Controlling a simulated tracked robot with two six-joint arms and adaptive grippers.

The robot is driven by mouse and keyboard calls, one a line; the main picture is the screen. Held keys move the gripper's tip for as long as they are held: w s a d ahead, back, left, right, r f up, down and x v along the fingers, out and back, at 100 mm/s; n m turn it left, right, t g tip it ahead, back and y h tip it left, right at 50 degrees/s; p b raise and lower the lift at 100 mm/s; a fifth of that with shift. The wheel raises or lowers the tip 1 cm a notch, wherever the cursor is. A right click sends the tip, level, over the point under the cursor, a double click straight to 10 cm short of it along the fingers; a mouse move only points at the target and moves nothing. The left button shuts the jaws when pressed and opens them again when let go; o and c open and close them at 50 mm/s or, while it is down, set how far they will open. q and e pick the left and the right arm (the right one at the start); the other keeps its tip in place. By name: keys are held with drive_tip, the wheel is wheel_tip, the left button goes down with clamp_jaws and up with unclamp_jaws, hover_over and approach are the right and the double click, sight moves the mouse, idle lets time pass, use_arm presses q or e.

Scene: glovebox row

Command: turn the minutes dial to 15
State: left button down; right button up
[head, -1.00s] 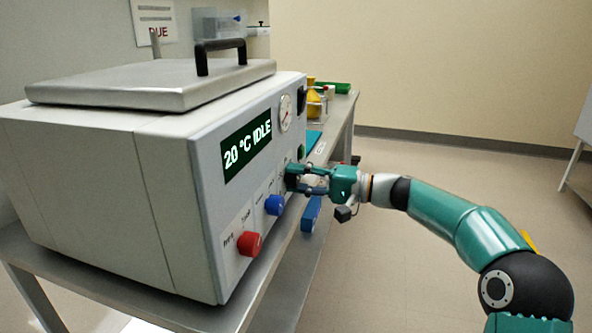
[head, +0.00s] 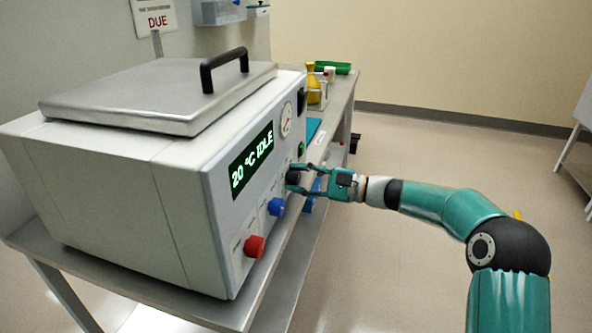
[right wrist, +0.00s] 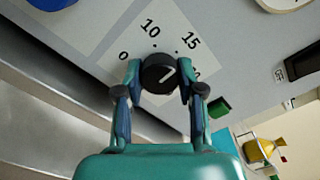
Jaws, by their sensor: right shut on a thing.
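The minutes dial is a round black knob (right wrist: 159,74) on a pale panel in the right wrist view. The printed numbers 0, 10 and 15 stand around it; a label at its right is partly hidden by a finger. The knob's white mark points up and right, roughly towards the 15; I cannot tell if it is exactly aligned. My right gripper (right wrist: 160,82) is shut on the knob, one finger at each side. In the head view the right gripper (head: 300,181) is at the front panel, around the black knob (head: 292,177). My left gripper is not in view.
The box-shaped device (head: 110,190) shows "20 °C IDLE" on its display (head: 251,162). A blue knob (head: 276,206) and a red knob (head: 254,246) sit nearer on the same panel. A green button (right wrist: 218,107) is close to the right finger.

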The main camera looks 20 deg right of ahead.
drive_tip(key=shift+d+f+m+p, duration=0.15)
drive_tip(key=shift+d+m+p, duration=0.15)
drive_tip(key=shift+m, duration=0.2)
drive_tip(key=o, duration=1.1)
drive_tip(key=shift+w+f, duration=0.1)
drive_tip(key=shift+o, duration=0.2)
drive_tip(key=shift+a, duration=0.15)
drive_tip(key=v, duration=1.2)
